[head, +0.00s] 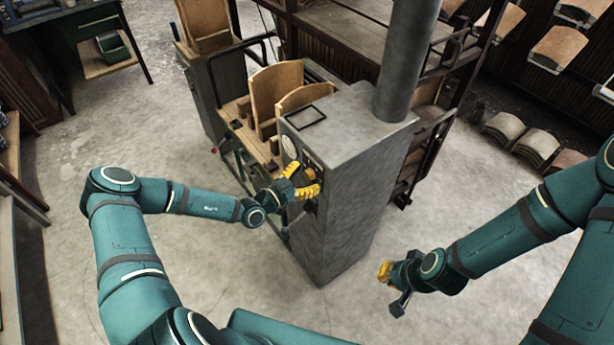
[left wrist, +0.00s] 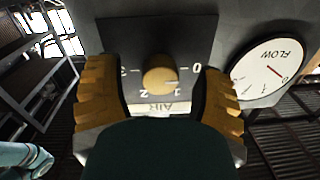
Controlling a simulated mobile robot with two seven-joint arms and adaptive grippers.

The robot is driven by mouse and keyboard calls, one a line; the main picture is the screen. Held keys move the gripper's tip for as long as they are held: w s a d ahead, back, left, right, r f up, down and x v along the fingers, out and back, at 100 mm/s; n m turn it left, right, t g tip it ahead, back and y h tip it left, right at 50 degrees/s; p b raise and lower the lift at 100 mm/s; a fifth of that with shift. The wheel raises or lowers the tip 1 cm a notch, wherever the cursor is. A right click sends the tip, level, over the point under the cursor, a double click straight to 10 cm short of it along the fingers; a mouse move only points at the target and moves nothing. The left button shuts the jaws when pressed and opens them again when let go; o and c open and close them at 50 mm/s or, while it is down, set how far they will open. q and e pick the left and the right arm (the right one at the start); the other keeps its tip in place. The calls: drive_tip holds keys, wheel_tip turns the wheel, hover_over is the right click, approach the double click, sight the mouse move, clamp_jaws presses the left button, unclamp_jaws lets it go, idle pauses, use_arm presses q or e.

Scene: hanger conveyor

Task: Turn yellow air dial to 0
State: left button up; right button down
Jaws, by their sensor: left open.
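The yellow air dial (left wrist: 160,75) shows in the left wrist view as a round knob on a dark plate (left wrist: 185,37). Marks 0, 1, 2 and 3 stand around it, and an upside-down AIR label (left wrist: 157,107) sits below it. I cannot tell which mark the knob points to. My left gripper (left wrist: 160,100) is open, with one yellow finger on each side of the dial and gaps to both. In the head view my left gripper (head: 304,182) is at the grey cabinet's front and hides the dial. My right gripper (head: 391,286) hangs low, right of the cabinet, away from the dial.
The grey cabinet (head: 345,190) carries a thick pipe (head: 405,50). A white FLOW gauge (left wrist: 274,72) sits right beside the plate, close to a gripper finger. Wooden panels (head: 275,90) stand behind on a rack.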

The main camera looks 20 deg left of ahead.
use_arm(q)
drive_tip(key=v, duration=1.1)
drive_tip(key=shift+s, duration=0.25)
drive_tip(key=shift+a, duration=0.15)
